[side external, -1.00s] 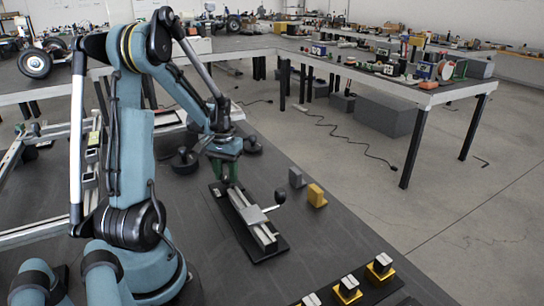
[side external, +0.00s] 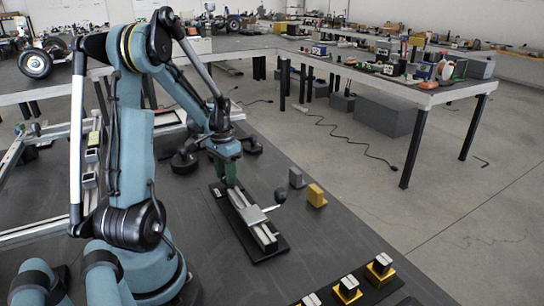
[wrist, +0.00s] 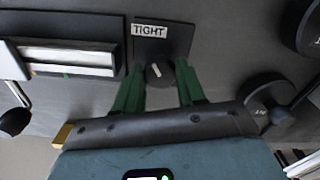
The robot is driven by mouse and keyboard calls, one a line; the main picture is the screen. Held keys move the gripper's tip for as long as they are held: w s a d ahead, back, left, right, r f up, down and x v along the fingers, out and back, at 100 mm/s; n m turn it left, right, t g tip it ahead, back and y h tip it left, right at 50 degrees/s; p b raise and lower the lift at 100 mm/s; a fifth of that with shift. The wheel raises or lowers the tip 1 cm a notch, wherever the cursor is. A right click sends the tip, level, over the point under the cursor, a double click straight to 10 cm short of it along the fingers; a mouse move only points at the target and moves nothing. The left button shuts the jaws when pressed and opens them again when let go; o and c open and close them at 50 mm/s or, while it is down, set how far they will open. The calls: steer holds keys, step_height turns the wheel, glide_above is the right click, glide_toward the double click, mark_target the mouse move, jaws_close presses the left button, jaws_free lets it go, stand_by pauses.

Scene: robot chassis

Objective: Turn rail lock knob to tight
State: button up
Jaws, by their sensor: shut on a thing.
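The rail lock knob (wrist: 160,76) is a dark round knob with a short pale pointer line, seen in the wrist view on a dark plate. The pointer tilts slightly up and left, toward the white TIGHT label (wrist: 149,31) above it in the picture. My gripper (wrist: 161,68) has green fingers on either side of the knob and is shut on it. In the side view my gripper (side external: 229,183) reaches down at the far end of the rail (side external: 239,203), hiding the knob there.
A carriage block (side external: 252,215) with a black ball lever (side external: 280,196) sits on the rail. Grey (side external: 296,178) and yellow (side external: 316,195) blocks stand to its right. Round black weights (wrist: 268,92) lie close to my gripper. Yellow-based blocks (side external: 347,290) line the front edge.

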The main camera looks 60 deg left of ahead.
steer(key=o, duration=1.1)
steer(key=shift+c, duration=0.2)
step_height(320, 180, up, 12)
